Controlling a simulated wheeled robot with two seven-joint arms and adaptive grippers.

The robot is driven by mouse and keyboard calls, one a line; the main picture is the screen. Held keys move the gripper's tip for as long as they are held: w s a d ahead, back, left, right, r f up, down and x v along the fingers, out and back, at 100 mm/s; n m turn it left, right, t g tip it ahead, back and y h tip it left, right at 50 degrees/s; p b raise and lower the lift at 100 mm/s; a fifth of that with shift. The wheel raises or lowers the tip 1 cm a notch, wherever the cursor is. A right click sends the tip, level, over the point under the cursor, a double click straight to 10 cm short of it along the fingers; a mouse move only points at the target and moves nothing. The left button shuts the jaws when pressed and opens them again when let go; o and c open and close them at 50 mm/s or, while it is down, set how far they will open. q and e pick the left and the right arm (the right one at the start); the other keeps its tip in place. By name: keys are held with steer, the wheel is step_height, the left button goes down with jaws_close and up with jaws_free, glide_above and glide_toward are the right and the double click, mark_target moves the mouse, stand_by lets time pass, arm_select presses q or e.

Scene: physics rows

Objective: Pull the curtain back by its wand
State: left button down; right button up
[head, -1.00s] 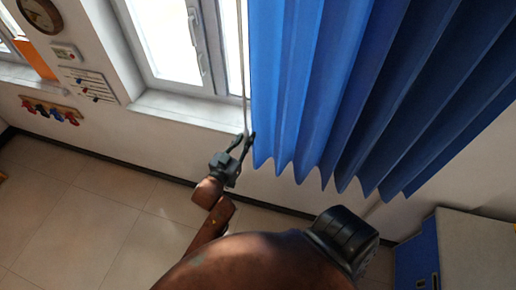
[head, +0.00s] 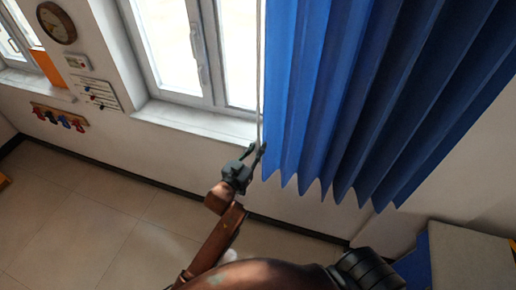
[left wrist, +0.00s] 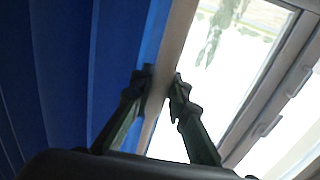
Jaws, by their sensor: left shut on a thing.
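The blue pleated curtain (head: 335,100) hangs over the right part of the window, and it fills the left side of the left wrist view (left wrist: 60,70). The thin pale wand (head: 260,75) hangs along its left edge. My left gripper (head: 258,152) is shut on the wand near its lower part, beside the curtain's lower left corner. In the left wrist view the fingertips (left wrist: 157,82) stand on both sides of the wand (left wrist: 176,40). My right gripper is not in view.
The white window (head: 170,50) and its sill (head: 190,122) lie left of the curtain. A clock (head: 57,22) and a rack with coloured items (head: 60,117) are on the wall. A blue and grey cabinet (head: 465,250) stands lower right.

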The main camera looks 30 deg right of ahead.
arm_select(q)
steer(key=c, duration=1.9)
jaws_free()
steer(key=shift+s+d, duration=0.25)
steer(key=shift+s, duration=0.15)
steer(key=shift+c, duration=0.2)
steer(key=shift+o, duration=0.6)
steer(key=shift+w, duration=0.1)
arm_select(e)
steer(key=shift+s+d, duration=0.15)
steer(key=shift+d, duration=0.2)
arm_select(q)
steer(key=shift+a, duration=0.1)
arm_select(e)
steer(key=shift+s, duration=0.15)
arm_select(q)
steer(key=v, duration=1.2)
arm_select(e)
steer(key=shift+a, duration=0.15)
arm_select(q)
steer(key=shift+w+f, duration=0.1)
